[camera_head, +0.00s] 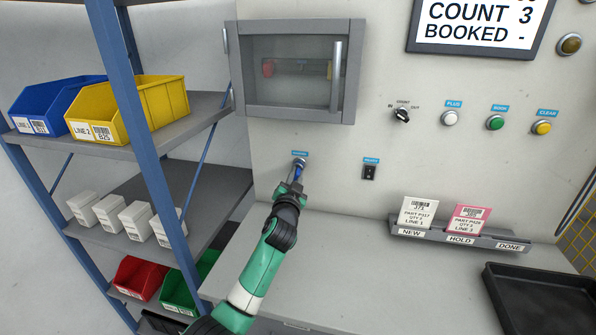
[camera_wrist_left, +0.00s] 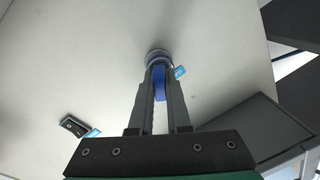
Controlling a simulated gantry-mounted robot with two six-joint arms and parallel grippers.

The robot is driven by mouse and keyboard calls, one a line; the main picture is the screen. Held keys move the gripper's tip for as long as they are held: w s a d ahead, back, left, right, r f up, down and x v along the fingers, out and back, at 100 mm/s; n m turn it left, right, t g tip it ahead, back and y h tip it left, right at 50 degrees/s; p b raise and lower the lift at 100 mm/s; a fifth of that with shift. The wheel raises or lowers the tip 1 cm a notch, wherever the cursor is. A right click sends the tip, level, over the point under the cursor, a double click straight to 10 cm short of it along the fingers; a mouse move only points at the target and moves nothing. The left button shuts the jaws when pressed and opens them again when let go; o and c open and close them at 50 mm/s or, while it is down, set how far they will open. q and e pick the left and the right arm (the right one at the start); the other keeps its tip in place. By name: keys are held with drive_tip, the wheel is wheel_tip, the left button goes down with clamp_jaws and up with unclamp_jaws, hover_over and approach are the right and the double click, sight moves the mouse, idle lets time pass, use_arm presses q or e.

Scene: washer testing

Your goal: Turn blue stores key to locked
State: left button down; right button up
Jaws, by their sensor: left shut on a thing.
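The blue key (camera_head: 298,169) sits in a round lock on the pale wall panel, below the glass-fronted cabinet. A small blue label is above it. My left gripper (camera_head: 296,181) reaches up to the key from below. In the left wrist view, the fingers of the left gripper (camera_wrist_left: 159,90) are shut on the blue key (camera_wrist_left: 159,82), with the round metal lock collar (camera_wrist_left: 158,57) just beyond the fingertips. The fingers partly hide the key, and I cannot read its lock position. My right gripper is not in view.
A black rocker switch (camera_head: 370,172) is to the right of the lock. The closed cabinet (camera_head: 297,112) is above. Shelving with bins (camera_head: 160,100) stands at the left. A card rack (camera_head: 460,238) and black tray (camera_head: 545,300) are at the right. The grey worktop's middle is clear.

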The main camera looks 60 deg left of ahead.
use_arm(q)
drive_tip(key=shift+f+n+b, duration=0.3)
drive_tip(key=shift+n+b, duration=0.35)
drive_tip(key=shift+n, duration=0.35)
drive_tip(key=shift+r+n, duration=0.2)
drive_tip(key=shift+n, duration=0.2)
drive_tip(key=shift+r, duration=0.1)
drive_tip(key=n+b, duration=0.2)
drive_tip(key=shift+f+n+g, duration=0.2)
drive_tip(key=shift+n+g, duration=0.1)
drive_tip(key=shift+r+n, duration=0.2)
drive_tip(key=shift+n, duration=0.3)
drive_tip(key=shift+r, duration=0.1)
drive_tip(key=c, duration=0.8)
unclamp_jaws()
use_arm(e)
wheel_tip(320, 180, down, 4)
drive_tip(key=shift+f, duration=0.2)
